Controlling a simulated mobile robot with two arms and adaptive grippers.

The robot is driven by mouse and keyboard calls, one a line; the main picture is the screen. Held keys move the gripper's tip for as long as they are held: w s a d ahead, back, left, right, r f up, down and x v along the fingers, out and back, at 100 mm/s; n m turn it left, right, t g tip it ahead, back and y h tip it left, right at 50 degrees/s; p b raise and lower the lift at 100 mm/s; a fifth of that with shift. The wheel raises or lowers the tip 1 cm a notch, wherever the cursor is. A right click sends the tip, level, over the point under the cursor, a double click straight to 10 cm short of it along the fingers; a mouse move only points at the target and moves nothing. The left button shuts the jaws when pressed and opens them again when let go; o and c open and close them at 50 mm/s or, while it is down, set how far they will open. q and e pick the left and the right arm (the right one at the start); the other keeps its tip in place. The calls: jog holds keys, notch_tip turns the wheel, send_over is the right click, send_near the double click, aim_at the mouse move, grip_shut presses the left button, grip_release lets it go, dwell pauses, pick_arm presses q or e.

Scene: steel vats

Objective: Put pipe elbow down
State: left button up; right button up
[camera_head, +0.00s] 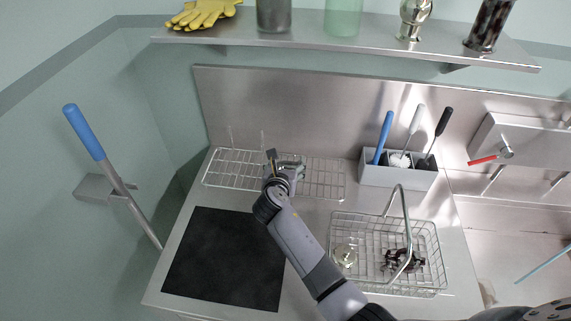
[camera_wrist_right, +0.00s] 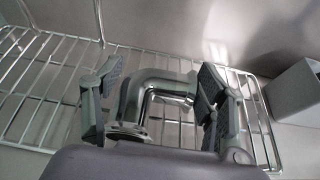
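The pipe elbow (camera_wrist_right: 160,88) is a shiny bent metal tube between the two fingers of my right gripper (camera_wrist_right: 160,90) in the right wrist view. Its bend is close to the left finger and its far end is close to the right finger. I cannot tell whether the pads press on it. In the head view my right gripper (camera_head: 285,165) is at the wire rack (camera_head: 325,178), over its middle. The elbow is mostly hidden there. I cannot tell whether it rests on the rack wires. My left gripper is not in view.
A black mat (camera_head: 225,260) lies in front of the rack. A wire basket (camera_head: 430,255) with a handle holds a few parts at the right. A grey holder (camera_head: 390,177) with brushes stands behind it. A shelf (camera_head: 370,35) runs above. The rack's left part is bare.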

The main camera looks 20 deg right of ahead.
jog(key=o, duration=0.5)
jog(key=shift+c, duration=0.2)
jog(key=shift+r, duration=0.15)
jog(key=v, duration=1.2)
jog(key=shift+b, duration=0.4)
